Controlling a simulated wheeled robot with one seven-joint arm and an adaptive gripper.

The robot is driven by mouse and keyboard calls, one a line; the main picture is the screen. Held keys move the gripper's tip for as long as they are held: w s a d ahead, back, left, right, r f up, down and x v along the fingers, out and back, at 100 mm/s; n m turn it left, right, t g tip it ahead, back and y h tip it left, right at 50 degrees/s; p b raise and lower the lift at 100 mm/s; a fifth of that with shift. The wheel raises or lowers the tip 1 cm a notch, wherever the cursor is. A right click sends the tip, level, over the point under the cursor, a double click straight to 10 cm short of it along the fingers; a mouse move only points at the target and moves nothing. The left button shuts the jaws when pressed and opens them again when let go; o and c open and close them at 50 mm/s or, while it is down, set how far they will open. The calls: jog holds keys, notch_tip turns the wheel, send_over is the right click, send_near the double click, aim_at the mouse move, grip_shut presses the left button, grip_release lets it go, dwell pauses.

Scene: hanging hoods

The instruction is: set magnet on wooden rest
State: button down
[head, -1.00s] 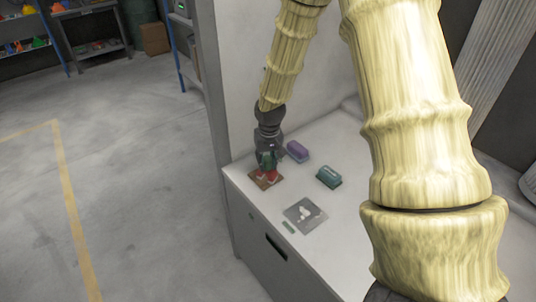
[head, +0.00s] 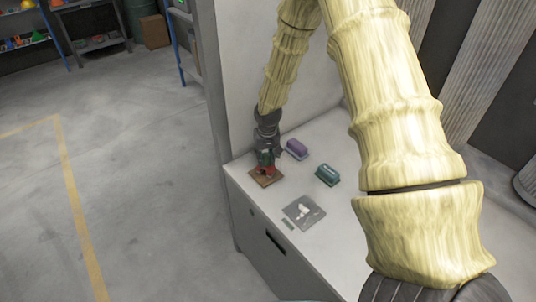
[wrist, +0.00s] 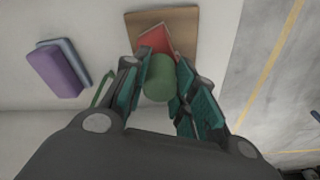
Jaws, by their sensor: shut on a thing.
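The wooden rest (head: 258,181) is a flat brown board at the left end of the white counter. It also shows at the top of the wrist view (wrist: 182,20). My gripper (head: 267,162) is over the rest. In the wrist view its fingers (wrist: 160,85) are closed around a green rounded part of the magnet (wrist: 158,80). A red part (wrist: 155,40) shows just beyond it, tilted, over the board. Whether the red part touches the wood I cannot tell; the fingers hide part of the magnet.
A purple block (head: 296,148) lies just right of the rest, and a teal block (head: 327,175) farther right. A grey sheet with white pieces (head: 304,212) lies nearer the front. The counter's left edge and a wall are close to the rest.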

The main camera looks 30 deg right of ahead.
aim_at(267, 166)
jog(key=shift+a+f, duration=0.1)
jog(key=c, duration=1.1)
grip_release()
jog(key=shift+c, duration=0.2)
notch_tip(267, 166, up, 12)
jog(key=s+b, duration=0.1)
jog(key=b, duration=0.3)
jog(key=shift+s+a, duration=0.25)
jog(key=shift+s, duration=0.15)
